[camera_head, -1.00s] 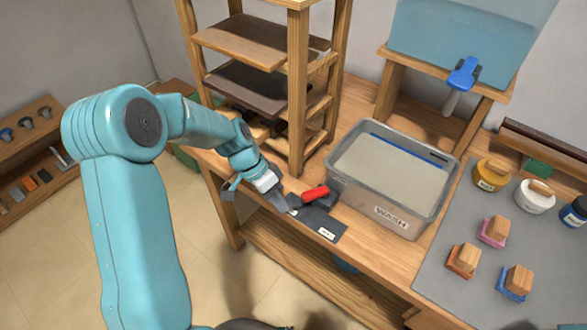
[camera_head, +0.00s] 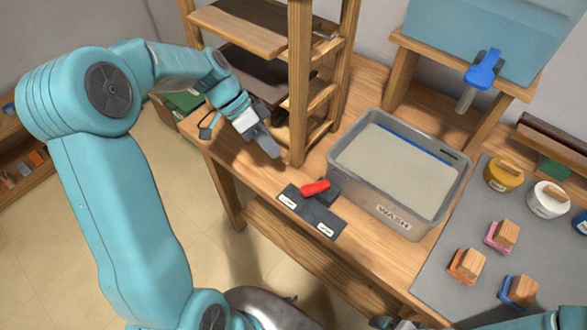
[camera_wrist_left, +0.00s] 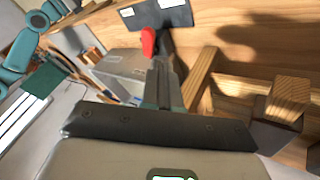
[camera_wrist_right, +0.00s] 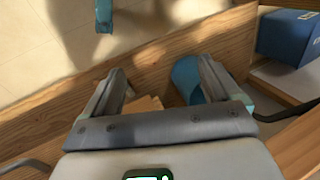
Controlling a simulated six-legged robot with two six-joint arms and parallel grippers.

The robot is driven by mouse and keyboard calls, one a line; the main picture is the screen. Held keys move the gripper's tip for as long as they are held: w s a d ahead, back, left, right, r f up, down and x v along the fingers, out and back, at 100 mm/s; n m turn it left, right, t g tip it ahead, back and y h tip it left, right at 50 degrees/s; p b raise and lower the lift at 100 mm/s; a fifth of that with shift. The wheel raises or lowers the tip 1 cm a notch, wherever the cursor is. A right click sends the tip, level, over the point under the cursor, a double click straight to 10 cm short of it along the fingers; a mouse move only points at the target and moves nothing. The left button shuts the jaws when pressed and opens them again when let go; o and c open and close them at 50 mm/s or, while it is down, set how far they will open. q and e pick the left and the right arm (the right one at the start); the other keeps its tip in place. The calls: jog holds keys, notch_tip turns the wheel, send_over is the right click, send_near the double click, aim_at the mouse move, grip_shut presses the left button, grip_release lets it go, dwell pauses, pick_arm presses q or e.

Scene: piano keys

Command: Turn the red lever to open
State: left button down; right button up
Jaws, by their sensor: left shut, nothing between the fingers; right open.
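The red lever (camera_head: 315,187) sits on a dark plate (camera_head: 312,212) with two white labels, at the front edge of the wooden bench. Its red handle points left in the head view, over the plate. My left gripper (camera_head: 268,147) is shut and empty, behind and left of the lever, apart from it. In the left wrist view the lever (camera_wrist_left: 148,42) shows beyond the shut fingers (camera_wrist_left: 162,75). My right gripper (camera_wrist_right: 160,85) is open and empty in the right wrist view, with a wooden edge beyond it. The label text is too small to read.
The grey WASH tub (camera_head: 390,175) stands right of the lever. A wooden rack (camera_head: 300,80) rises beside my left gripper. A water tank with a blue tap (camera_head: 484,70) is behind. Wooden-handled stamps (camera_head: 467,265) and jars (camera_head: 503,174) stand on the grey mat at right.

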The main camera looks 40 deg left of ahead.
aim_at(316, 189)
pick_arm(q)
jog(key=p+x, duration=0.1)
jog(key=x, duration=0.7)
jog(key=shift+w+d+f, duration=0.1)
jog(key=shift+d+f, duration=0.55)
jog(key=shift+f, duration=0.15)
